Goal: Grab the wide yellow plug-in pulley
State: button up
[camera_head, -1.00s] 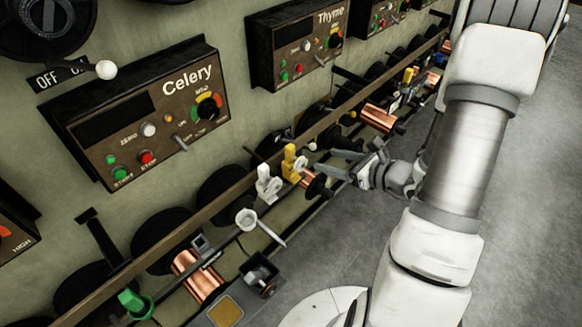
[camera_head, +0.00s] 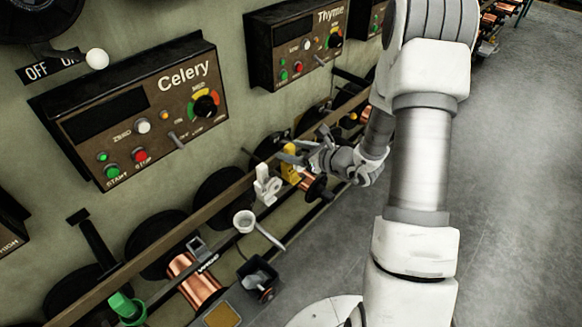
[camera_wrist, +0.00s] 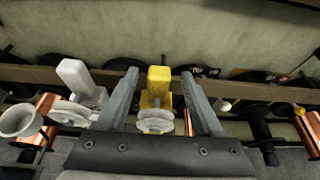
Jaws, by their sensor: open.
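The yellow plug-in pulley (camera_wrist: 158,82) stands upright at the rail in the wrist view, with a pale grey wheel at its front. In the head view the yellow pulley (camera_head: 290,163) is partly covered by my gripper (camera_head: 302,150). In the wrist view my gripper (camera_wrist: 160,90) is open, with one finger on each side of the yellow pulley. I cannot tell whether the fingers touch it. A white pulley (camera_wrist: 78,88) of similar shape stands just left of it, outside the fingers.
A white funnel-like cup (camera_head: 244,221) and a copper spool (camera_head: 193,280) sit along the rail (camera_head: 160,228) to the left. A green piece (camera_head: 127,308) is lower left. The Celery control box (camera_head: 140,115) is on the wall above. The floor at right is clear.

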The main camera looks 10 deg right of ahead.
jog(key=x, duration=0.3)
jog(key=shift+s+a+b, duration=0.1)
jog(key=shift+b, duration=0.25)
jog(key=shift+w+a+f, duration=0.1)
jog(key=shift+w, duration=0.2)
grip_shut()
